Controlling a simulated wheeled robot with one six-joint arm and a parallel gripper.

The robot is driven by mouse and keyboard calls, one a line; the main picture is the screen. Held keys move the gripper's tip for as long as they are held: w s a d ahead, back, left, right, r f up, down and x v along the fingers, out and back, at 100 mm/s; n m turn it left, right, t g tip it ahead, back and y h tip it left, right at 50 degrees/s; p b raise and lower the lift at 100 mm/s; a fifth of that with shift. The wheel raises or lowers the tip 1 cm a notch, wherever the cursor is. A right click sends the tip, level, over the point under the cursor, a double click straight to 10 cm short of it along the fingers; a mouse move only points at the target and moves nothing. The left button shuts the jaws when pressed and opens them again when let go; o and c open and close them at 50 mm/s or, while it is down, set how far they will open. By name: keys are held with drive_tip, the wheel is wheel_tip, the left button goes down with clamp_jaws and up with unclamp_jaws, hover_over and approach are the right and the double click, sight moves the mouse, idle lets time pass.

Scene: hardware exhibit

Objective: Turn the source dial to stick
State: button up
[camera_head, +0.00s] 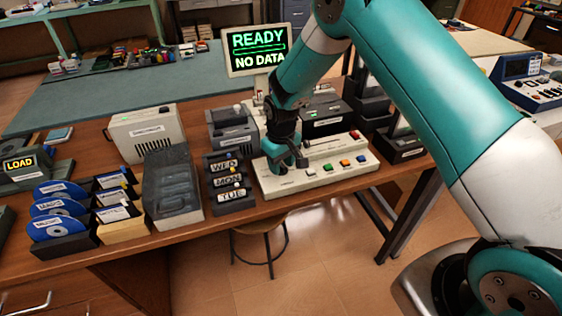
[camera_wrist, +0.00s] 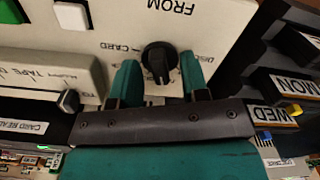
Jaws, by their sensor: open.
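The source dial (camera_wrist: 158,58) is a round black knob with a raised grip bar, on a pale panel in the wrist view. The words FROM and CARD are printed near it, and another label at its right is partly covered by a finger. The bar stands roughly upright in the picture; which label it points at I cannot tell. My gripper (camera_wrist: 160,78) is open, with one teal finger on each side of the dial. Whether the fingers touch it is unclear. In the head view my gripper (camera_head: 287,160) is down at the left part of the pale console (camera_head: 285,184) and hides the dial.
A screen (camera_head: 257,50) behind reads READY, NO DATA. Coloured buttons (camera_head: 345,163) line the console's right part. Day-labelled slots (camera_head: 228,181) stand close at its left. A smaller black knob (camera_wrist: 69,101) sits left of my gripper in the wrist view. Blue discs (camera_head: 60,207) stand farther left.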

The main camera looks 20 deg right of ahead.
clamp_jaws()
drive_tip(key=shift+m, duration=0.3)
drive_tip(key=m+b, duration=0.1)
drive_tip(key=m, duration=0.2)
drive_tip(key=shift+m, duration=0.4)
drive_tip(key=m, duration=0.3)
drive_tip(key=shift+m, duration=0.3)
drive_tip(key=m+b, duration=0.1)
drive_tip(key=m, duration=0.3)
drive_tip(key=shift+m, duration=1.8)
